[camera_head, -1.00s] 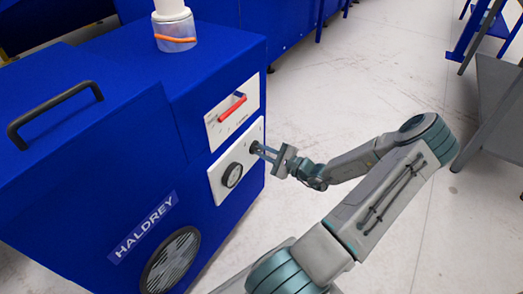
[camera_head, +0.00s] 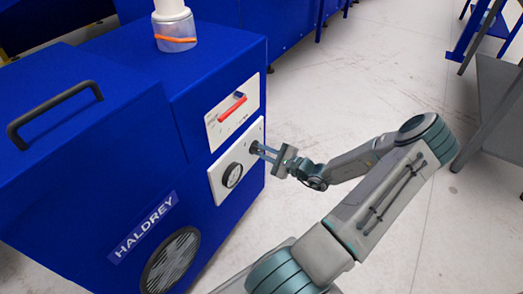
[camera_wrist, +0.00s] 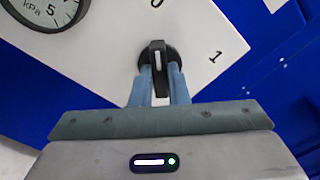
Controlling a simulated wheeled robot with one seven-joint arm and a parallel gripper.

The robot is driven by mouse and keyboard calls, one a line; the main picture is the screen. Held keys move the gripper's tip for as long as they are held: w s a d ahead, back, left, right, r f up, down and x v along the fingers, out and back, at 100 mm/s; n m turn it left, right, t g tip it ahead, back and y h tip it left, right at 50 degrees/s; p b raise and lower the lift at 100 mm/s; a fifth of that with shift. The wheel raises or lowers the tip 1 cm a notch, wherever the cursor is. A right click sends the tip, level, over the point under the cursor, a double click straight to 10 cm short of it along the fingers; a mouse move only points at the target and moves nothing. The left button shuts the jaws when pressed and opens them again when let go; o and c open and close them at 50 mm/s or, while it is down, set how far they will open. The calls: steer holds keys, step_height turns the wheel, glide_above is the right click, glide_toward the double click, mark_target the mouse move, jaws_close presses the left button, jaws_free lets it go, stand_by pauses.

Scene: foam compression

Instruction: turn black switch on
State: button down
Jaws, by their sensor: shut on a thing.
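The black switch (camera_wrist: 158,56) is a rotary knob with a white line on a white panel (camera_wrist: 110,40). My gripper (camera_wrist: 158,72) is shut on the knob, one finger on each side. In the head view my gripper (camera_head: 260,149) reaches the panel from the right, and the knob is mostly hidden by the fingers.
A round kPa gauge (camera_head: 232,175) sits beside the switch. A red handle (camera_head: 232,108) is on the panel above.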

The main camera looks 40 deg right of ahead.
steer(key=shift+r+m+p, duration=0.2)
steer(key=shift+m+p, duration=0.4)
steer(key=shift+p, duration=0.3)
steer(key=m+p, duration=0.6)
steer(key=m, duration=0.1)
steer(key=m+p, duration=0.2)
steer(key=m, duration=0.2)
steer(key=m+p, duration=0.2)
steer(key=m, duration=0.2)
steer(key=shift+f+m, duration=0.1)
steer(key=shift+m, duration=0.3)
steer(key=shift+c, duration=2)
jaws_free()
steer(key=shift+f, duration=0.1)
